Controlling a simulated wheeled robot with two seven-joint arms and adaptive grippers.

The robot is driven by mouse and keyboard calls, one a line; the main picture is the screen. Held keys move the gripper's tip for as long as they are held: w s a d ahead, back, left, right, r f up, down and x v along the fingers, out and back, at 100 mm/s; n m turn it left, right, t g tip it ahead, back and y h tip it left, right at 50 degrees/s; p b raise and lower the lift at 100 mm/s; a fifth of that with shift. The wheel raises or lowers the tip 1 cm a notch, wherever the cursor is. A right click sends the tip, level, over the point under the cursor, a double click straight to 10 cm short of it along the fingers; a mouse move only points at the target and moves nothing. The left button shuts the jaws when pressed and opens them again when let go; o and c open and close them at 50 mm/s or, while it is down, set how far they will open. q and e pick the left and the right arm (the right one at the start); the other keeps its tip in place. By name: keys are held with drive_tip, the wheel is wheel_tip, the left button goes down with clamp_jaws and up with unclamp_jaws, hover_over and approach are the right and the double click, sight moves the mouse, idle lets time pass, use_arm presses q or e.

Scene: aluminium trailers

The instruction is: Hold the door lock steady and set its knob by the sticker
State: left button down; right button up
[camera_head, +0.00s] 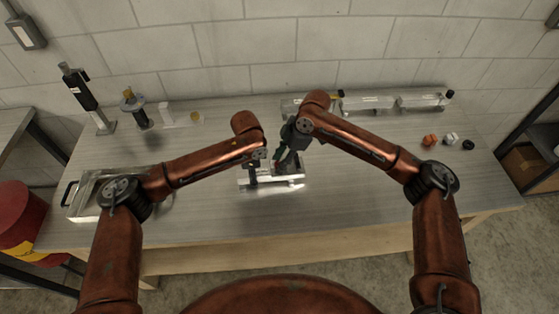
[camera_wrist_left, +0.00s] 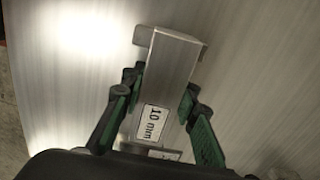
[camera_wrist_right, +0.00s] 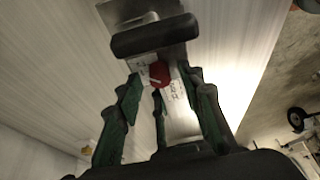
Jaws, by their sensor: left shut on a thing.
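The door lock, a silver metal piece (camera_head: 290,181), lies near the middle of the table. In the left wrist view its block (camera_wrist_left: 168,68) bears a "10 mm" sticker (camera_wrist_left: 151,123). My left gripper (camera_wrist_left: 160,95) is shut on the lock, a finger on each side. My right gripper (camera_wrist_right: 162,82) is above the lock, fingers spread around a small red part (camera_wrist_right: 159,73), probably the knob. Contact there is unclear. Small printed labels flank the red part; their text is unreadable. A dark rounded bar (camera_wrist_right: 155,36) lies just beyond.
A metal tray (camera_head: 92,196) with a black handle stands at the left. Tools and fixtures (camera_head: 140,112) stand at the back left. Clear-looking blocks (camera_head: 368,102) line the back. Small orange, white and black pieces (camera_head: 430,140) sit at the right. The table's front right is clear.

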drive_tip(key=shift+c, duration=0.6)
clamp_jaws()
drive_tip(key=n, duration=0.2)
drive_tip(key=n+g, duration=0.1)
drive_tip(key=n, duration=0.1)
drive_tip(key=shift+w+r+g, duration=0.1)
drive_tip(key=shift+w+g, duration=0.1)
drive_tip(key=shift+g, duration=0.1)
drive_tip(key=shift+a+n+g+h, duration=0.1)
drive_tip(key=shift+n+g+h, duration=0.25)
drive_tip(key=shift+n, duration=0.85)
drive_tip(key=shift+n+g+h, duration=0.35)
drive_tip(key=shift+n, duration=0.85)
drive_tip(key=shift+o, duration=0.6)
unclamp_jaws()
